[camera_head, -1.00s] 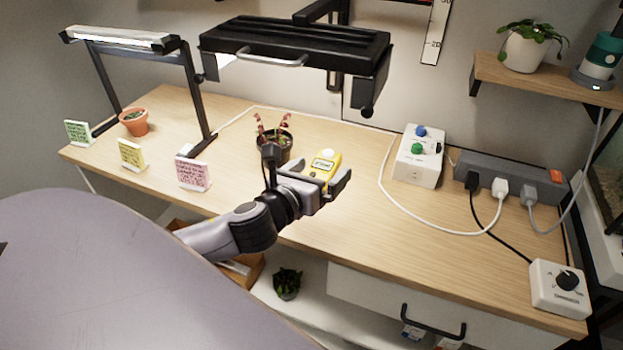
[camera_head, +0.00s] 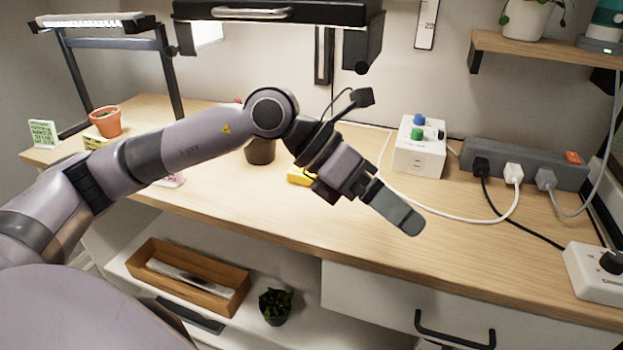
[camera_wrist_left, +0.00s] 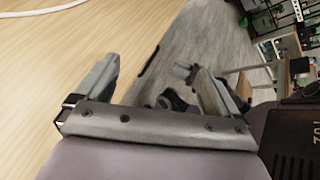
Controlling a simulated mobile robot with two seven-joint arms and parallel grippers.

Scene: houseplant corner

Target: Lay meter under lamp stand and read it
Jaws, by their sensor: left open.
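The yellow meter (camera_head: 300,176) lies on the wooden table, mostly hidden behind my left wrist; its dial is not visible. My left gripper (camera_head: 402,214) is open, right of the meter and apart from it, above the table toward its front edge. The left wrist view shows its two spread fingers (camera_wrist_left: 145,72) with nothing between them; the meter is not seen there. A lamp stand with dark legs (camera_head: 172,85) is at the table's left. A larger black lamp (camera_head: 280,12) hangs above the middle.
A dark plant pot (camera_head: 260,151) stands behind my left arm. A white box with knobs (camera_head: 419,148), a grey power strip (camera_head: 525,163) and a white cable (camera_head: 455,217) are at the right. A terracotta pot (camera_head: 106,122) is far left.

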